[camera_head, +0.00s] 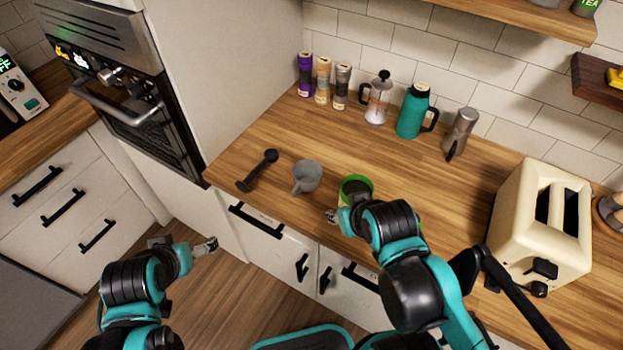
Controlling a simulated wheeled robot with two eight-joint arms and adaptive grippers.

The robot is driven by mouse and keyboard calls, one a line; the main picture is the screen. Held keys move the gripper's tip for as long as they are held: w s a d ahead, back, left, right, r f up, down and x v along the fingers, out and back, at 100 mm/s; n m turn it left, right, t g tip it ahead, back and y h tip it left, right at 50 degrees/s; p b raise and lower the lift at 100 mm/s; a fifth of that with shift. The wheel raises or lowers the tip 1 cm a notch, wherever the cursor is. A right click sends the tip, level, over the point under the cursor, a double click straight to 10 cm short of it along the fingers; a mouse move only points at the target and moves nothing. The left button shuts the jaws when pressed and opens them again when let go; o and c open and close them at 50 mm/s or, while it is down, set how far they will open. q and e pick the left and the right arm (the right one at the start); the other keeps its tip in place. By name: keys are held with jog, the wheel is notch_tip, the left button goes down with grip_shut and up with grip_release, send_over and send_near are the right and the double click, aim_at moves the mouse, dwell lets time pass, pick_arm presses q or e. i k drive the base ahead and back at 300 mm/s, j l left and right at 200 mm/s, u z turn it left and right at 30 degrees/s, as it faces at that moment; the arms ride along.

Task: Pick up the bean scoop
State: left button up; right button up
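A black long-handled tool (257,172) lies on the wooden counter near its left front edge; it looks like the bean scoop, though its ends are too small to be sure. A grey cup (306,174) with a handle pointing to the front stands just right of it. My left gripper (212,244) is in front of the counter at lower left, apart from the tool and holding nothing visible. My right gripper (335,215) is at the front of a green container (357,182), partly hidden by my own arm; I cannot tell whether it touches the container.
A cream toaster (545,220) stands at right. The counter's middle is clear. Drawer handles (256,221) stick out below its front edge.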

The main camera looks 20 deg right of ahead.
aim_at(271, 154)
jog(key=j+z, duration=0.2)
jog(key=z, duration=0.3)
jog(key=j+z, duration=0.15)
jog(key=z, duration=0.3)
jog(key=j+z, duration=0.2)
jog(key=z, duration=0.3)
jog(key=k+j+z, duration=0.1)
jog(key=z, duration=0.35)
jog(key=k+j, duration=0.45)
jog(key=j+z, duration=0.05)
